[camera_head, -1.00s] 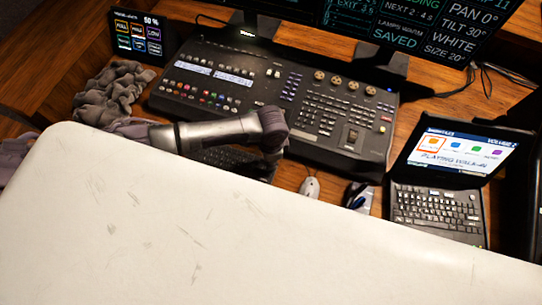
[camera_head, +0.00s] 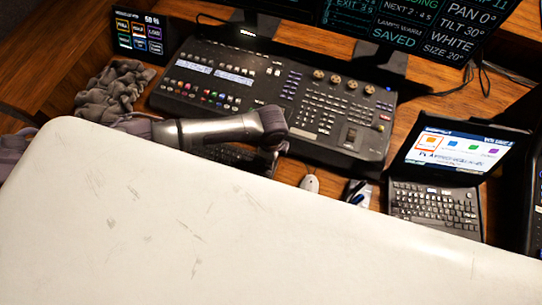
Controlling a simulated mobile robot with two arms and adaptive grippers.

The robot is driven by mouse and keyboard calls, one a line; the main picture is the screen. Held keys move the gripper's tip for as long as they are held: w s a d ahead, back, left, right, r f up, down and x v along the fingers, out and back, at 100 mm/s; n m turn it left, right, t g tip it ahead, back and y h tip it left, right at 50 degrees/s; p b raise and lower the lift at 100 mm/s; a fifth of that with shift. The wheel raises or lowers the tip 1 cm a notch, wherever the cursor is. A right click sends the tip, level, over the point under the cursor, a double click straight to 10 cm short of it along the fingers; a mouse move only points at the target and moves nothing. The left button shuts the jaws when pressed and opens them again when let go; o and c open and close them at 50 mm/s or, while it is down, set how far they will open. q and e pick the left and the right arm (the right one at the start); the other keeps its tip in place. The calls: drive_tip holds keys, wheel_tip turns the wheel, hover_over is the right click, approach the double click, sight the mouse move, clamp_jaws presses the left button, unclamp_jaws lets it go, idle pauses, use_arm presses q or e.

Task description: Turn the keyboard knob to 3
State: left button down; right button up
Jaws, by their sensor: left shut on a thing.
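A small dark keyboard (camera_head: 229,153) lies in front of the mixing desk, partly covered by my left arm and cut off by my white body. Its knob cannot be made out. My left gripper (camera_head: 274,154) points down at the keyboard's right end, below the wrist. Its fingertips are mostly hidden behind the wrist and my body. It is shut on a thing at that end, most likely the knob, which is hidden. The laptop (camera_head: 437,202) at the right has its screen lit, with small blurred text. My right gripper is not in view.
The large mixing desk (camera_head: 330,165) stands just behind my left wrist. A grey crumpled cloth (camera_head: 112,88) and a small touchscreen (camera_head: 138,37) are at the left.

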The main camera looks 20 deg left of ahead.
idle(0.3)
use_arm(q)
drive_tip(key=c, duration=1.1)
unclamp_jaws()
drive_tip(key=shift+o, duration=0.2)
wheel_tip(320, 180, up, 12)
drive_tip(key=shift+s, duration=0.1)
